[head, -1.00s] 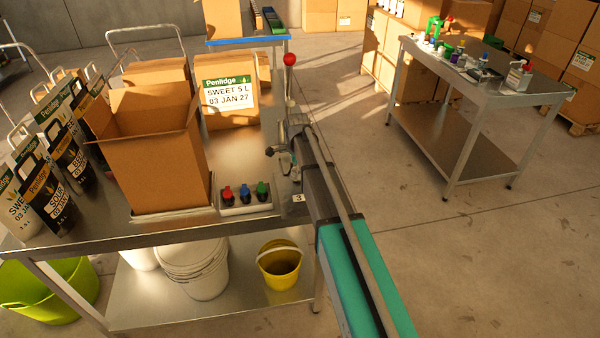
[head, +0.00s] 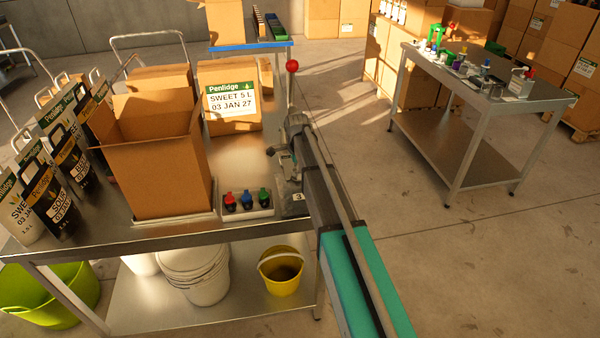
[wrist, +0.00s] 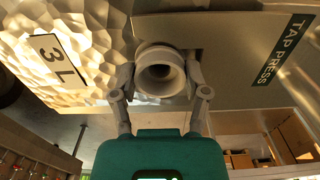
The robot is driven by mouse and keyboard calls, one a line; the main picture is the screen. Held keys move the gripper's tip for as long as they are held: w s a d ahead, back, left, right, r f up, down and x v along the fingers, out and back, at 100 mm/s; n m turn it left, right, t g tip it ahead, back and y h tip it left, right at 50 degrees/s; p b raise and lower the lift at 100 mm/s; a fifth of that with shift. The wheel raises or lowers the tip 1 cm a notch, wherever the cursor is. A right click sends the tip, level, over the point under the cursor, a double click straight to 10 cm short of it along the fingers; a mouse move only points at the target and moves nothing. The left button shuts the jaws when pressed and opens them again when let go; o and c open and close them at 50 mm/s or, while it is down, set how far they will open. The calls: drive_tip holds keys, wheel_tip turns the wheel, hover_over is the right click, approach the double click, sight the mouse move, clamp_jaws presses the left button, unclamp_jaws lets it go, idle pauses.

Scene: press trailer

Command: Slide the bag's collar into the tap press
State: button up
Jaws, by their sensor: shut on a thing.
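My gripper (wrist: 160,76) is shut on the pale round collar (wrist: 160,74) of the bag in the wrist view, one finger on each side of it. The bag (wrist: 75,45) is pale and crinkled, with a "3 L" label. The collar lies beside the edge of a grey plate marked "TAP PRESS" (wrist: 245,45); I cannot tell whether it touches the plate. In the head view the tap press (head: 292,67) shows its red-knobbed lever at the bench's right end. A bit of the bag (head: 290,206) shows beside my arm, which hides much of the press.
An open cardboard box (head: 160,170) stands on the steel bench left of the press. A small tray with red, blue and green taps (head: 246,200) lies between them. A second table (head: 470,110) stands at the right, across clear floor.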

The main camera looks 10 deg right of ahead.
drive_tip(key=shift+w, duration=1.1)
drive_tip(key=o, duration=1.2)
